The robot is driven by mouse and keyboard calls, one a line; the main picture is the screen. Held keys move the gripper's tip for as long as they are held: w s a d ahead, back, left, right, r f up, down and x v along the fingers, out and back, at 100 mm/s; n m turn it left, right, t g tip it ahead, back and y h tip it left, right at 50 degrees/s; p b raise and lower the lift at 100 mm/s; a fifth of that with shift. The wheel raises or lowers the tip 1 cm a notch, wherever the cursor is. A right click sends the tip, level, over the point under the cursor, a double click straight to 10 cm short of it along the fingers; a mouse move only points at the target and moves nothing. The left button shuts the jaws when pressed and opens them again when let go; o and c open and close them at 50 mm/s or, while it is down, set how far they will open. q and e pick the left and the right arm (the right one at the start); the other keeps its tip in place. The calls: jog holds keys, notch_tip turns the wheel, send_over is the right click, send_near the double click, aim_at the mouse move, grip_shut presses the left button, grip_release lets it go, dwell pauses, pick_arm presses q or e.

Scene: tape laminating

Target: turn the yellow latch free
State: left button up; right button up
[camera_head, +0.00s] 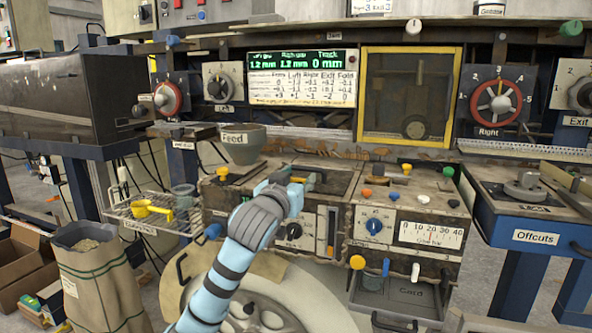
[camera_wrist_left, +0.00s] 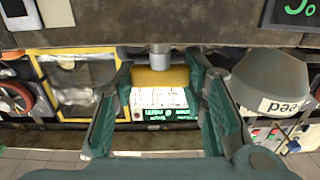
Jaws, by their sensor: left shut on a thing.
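The yellow latch (camera_wrist_left: 160,77) shows in the left wrist view as a yellow block on a short grey shaft. It sits between the dark green fingers of my left gripper (camera_wrist_left: 162,70), which is shut on it. In the head view my left gripper (camera_head: 287,178) reaches onto the top of the worn brown machine, left of its middle, and it hides the latch there. How far the latch is turned cannot be told. My right gripper is not in view.
A grey Feed cup (camera_head: 243,145) stands just left of my gripper. A panel with coloured knobs (camera_head: 394,196) is to the right, and a blue Offcuts bench (camera_head: 535,238) lies farther right. A wire rack holds a yellow scoop (camera_head: 150,210).

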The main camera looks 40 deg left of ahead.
pick_arm(q)
jog(key=o, duration=1.2)
jog(key=shift+s+d, duration=0.1)
jog(key=shift+s, duration=0.25)
jog(key=v, duration=0.6)
jog(key=shift+s+d, duration=0.15)
jog(key=shift+s, duration=0.2)
